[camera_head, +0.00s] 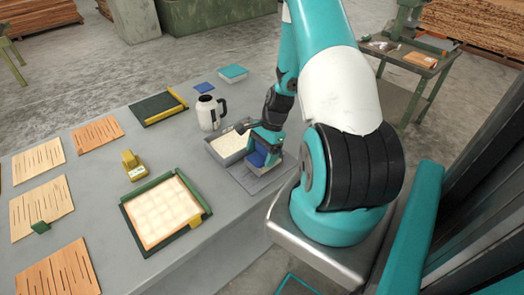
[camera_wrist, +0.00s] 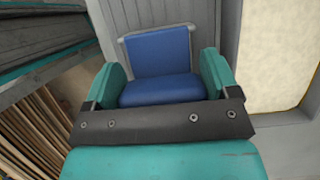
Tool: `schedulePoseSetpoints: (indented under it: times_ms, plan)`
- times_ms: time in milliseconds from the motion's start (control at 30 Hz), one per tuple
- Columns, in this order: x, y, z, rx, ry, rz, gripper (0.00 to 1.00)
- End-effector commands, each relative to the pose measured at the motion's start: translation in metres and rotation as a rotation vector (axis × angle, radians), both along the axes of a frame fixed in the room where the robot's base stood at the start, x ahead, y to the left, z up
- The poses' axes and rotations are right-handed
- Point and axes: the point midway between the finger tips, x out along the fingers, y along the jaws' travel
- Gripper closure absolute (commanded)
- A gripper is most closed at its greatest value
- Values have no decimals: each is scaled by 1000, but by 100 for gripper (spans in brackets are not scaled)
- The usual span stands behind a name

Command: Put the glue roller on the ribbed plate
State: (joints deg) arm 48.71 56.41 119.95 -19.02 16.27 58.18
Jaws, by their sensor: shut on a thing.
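The glue roller, a blue roller in a grey frame (camera_head: 259,158), is between the teal fingers of my gripper (camera_head: 265,148). In the wrist view my gripper (camera_wrist: 160,82) is shut on the blue roller (camera_wrist: 158,57), one finger on each side. The grey ribbed plate (camera_head: 243,181) lies under and around the roller on the table. Its parallel ribs show behind the roller in the wrist view (camera_wrist: 208,22). The roller is over the plate; I cannot tell if it touches it. The roller's handle is mostly hidden by my gripper.
A grey tray with cream contents (camera_head: 216,153) stands just beyond the plate. A white jug (camera_head: 208,113) stands behind it. A green-framed board (camera_head: 125,212), a yellow block (camera_head: 132,165) and slotted veneer sheets (camera_head: 42,207) lie to the left. Bare table shows between them.

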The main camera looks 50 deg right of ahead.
Motion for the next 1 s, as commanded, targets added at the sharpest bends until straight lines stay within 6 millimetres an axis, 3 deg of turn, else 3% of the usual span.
schedulePoseSetpoints:
  times_ms: [433, 600, 733, 767, 800, 833, 1000]
  plan:
    - [1, 0, -7, -1, -2, 0, 38]
    - [0, 0, -13, -1, 0, 0, 54]
    - [0, 0, -15, -1, 1, 0, 58]
    - [0, 0, -15, -1, 2, 1, 17]
    - [-1, 0, -15, 0, 2, 0, 8]
    - [-1, 0, -15, 0, 2, 0, 1]
    - [-1, 1, -15, 1, 3, 1, 0]
